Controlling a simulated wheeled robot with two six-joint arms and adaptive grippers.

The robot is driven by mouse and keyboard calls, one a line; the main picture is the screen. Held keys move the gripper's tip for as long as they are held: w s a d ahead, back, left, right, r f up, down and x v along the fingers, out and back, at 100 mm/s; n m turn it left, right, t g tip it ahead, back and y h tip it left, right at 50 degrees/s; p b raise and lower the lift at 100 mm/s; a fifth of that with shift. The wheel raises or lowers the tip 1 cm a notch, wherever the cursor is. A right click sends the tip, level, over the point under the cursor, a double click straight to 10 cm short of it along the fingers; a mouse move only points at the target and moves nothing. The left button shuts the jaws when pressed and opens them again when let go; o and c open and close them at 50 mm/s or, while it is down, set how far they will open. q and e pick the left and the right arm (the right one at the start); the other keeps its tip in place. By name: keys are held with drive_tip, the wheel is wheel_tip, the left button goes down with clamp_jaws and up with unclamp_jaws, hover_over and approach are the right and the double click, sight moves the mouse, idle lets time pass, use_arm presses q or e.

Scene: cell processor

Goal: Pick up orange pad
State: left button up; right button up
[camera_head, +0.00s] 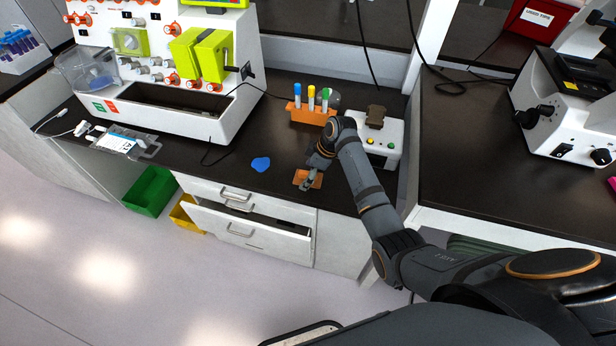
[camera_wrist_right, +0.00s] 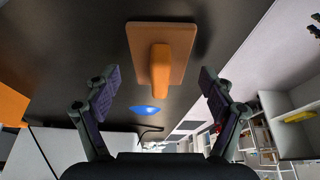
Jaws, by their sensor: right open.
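The orange pad (camera_head: 301,180) lies on the dark bench near its front edge. In the right wrist view the orange pad (camera_wrist_right: 178,38) shows a flat plate with a raised orange handle, between and beyond my fingers. My right gripper (camera_head: 311,183) is at the pad in the head view and partly covers it. In the right wrist view my right gripper (camera_wrist_right: 157,88) is open, with one finger on each side of the handle and nothing held. I cannot tell if the fingers touch the plate. My left gripper is not in view.
A blue patch (camera_head: 261,164) lies on the bench left of the pad. An orange rack (camera_head: 307,115) with coloured tubes and a white device (camera_head: 388,146) stand behind. A large white machine (camera_head: 228,110) is at left. A drawer (camera_head: 246,230) below is partly open.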

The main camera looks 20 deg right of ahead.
drive_tip(key=c, duration=1.1)
drive_tip(key=shift+r, duration=0.1)
drive_tip(key=shift+c, duration=0.2)
drive_tip(key=shift+r, duration=0.55)
drive_tip(key=w+d+r+b, duration=0.2)
drive_tip(key=w+r+b, duration=0.3)
drive_tip(key=w+r, duration=0.6)
drive_tip(key=shift+w+d+r, duration=0.2)
drive_tip(key=shift+w+r, duration=0.2)
drive_tip(key=shift+w, duration=0.95)
drive_tip(key=o, duration=0.4)
clamp_jaws()
